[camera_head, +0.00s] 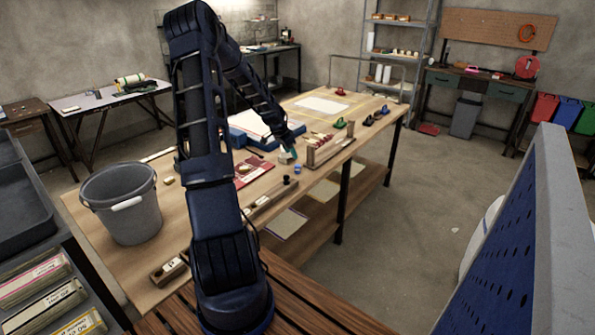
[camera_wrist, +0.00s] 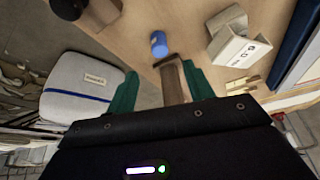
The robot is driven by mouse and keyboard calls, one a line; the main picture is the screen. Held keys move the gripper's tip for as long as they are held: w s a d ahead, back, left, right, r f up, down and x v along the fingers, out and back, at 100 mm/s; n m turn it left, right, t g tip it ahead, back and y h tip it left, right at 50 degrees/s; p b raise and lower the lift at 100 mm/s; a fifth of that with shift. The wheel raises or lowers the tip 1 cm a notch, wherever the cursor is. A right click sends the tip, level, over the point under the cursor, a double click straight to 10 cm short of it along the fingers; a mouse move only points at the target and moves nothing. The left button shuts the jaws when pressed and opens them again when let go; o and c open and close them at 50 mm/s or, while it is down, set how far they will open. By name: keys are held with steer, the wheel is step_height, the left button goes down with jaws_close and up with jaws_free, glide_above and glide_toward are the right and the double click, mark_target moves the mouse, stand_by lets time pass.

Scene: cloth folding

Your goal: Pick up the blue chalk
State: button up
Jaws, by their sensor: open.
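The blue chalk (camera_wrist: 159,44) is a short blue cylinder on the wooden table, ahead of my fingertips in the wrist view. In the head view it is a small blue spot (camera_head: 298,169) near the table's front edge. My gripper (camera_wrist: 161,88) has two green fingers spread apart, with the chalk beyond them and not between them. In the head view my gripper (camera_head: 293,151) is low over the table, just behind the chalk. A brown wooden piece (camera_wrist: 172,80) shows between the fingers; whether it touches them I cannot tell.
A white box (camera_wrist: 240,50) stands right of the chalk in the wrist view. A dark round-topped object (camera_wrist: 68,8) is at its upper left. A wooden rack (camera_head: 330,149) stands right of my gripper in the head view. A grey bucket (camera_head: 122,205) stands at the table's left.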

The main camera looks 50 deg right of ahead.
mark_target(297, 165)
steer(key=x, duration=1.1)
steer(key=shift+d+r, duration=0.1)
steer(key=c, duration=1.1)
